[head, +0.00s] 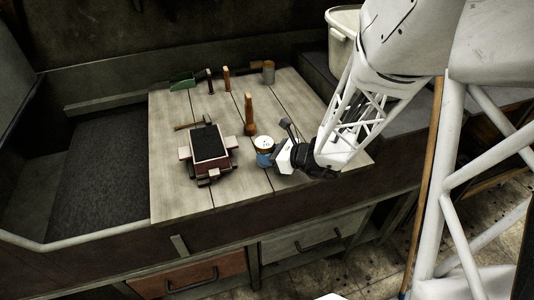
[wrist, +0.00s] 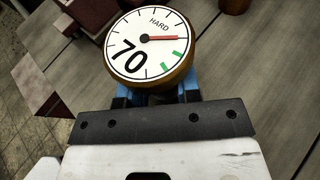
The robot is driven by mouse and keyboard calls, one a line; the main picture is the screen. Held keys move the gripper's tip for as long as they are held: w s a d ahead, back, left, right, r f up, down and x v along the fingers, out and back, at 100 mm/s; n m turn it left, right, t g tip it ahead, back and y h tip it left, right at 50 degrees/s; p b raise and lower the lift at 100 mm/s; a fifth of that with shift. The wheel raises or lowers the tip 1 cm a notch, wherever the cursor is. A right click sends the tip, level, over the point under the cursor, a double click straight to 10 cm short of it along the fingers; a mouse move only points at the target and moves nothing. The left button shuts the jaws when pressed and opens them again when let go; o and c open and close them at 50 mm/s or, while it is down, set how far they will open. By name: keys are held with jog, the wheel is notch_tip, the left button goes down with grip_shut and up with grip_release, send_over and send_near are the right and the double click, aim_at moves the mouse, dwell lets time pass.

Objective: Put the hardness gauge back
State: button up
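The hardness gauge (wrist: 152,44) has a round white dial marked "HARD" and "70", a red needle, green marks and a brass-coloured rim. In the head view the gauge (head: 264,142) is at the front right of the wooden bench top, dial facing up. My gripper (wrist: 157,92) has blue fingers on both sides of the gauge, just below its dial, and looks shut on it. The dial hides the fingertips. In the head view my gripper (head: 265,158) is low over the bench; I cannot tell whether the gauge touches the wood.
A moulding flask (head: 210,146) filled with dark sand lies left of the gauge. A wooden rammer (head: 249,116) stands behind it. A green scoop (head: 183,79), upright handles (head: 227,79) and a grey can (head: 268,72) line the back. The bench's front left (head: 175,205) is bare.

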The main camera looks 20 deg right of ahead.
jog(key=o, duration=0.3)
jog(key=shift+r, duration=0.2)
jog(key=shift+v, duration=5.95)
